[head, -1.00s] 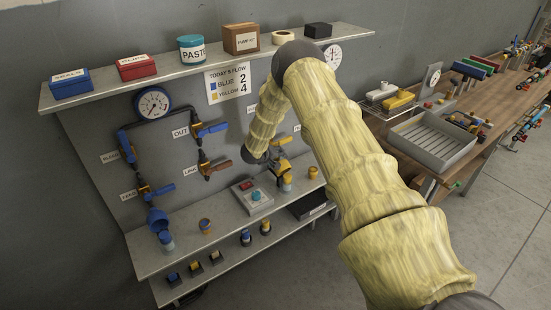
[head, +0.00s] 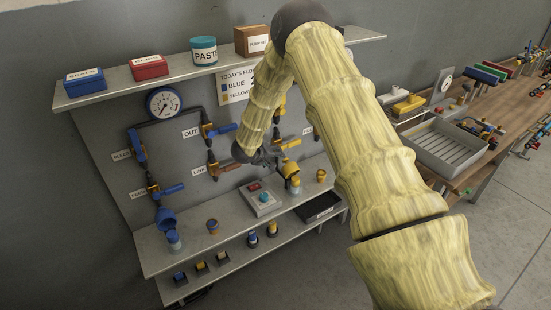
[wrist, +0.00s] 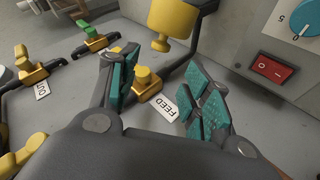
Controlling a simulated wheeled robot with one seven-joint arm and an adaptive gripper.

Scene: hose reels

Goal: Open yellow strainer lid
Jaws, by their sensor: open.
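The yellow strainer (head: 291,170) is on the right-hand pipe run of the panel, above the ledge. In the wrist view the yellow strainer body (wrist: 175,25) shows at the top centre, beyond the fingertips. I cannot clearly tell its lid from its body. My gripper (wrist: 160,85) is open and empty, its two teal-padded fingers spread apart. A yellow valve part (wrist: 146,80) shows between and beyond the fingers, beside the FEED label (wrist: 163,103). In the head view my gripper (head: 268,158) is close to the strainer's left side, partly hidden by my arm.
A control box (head: 261,198) with a red switch and a teal knob sits on the ledge below; it also shows in the wrist view (wrist: 285,65). Blue pipework with a blue strainer (head: 167,220) is at left. A grey tray (head: 438,147) stands on the bench at right.

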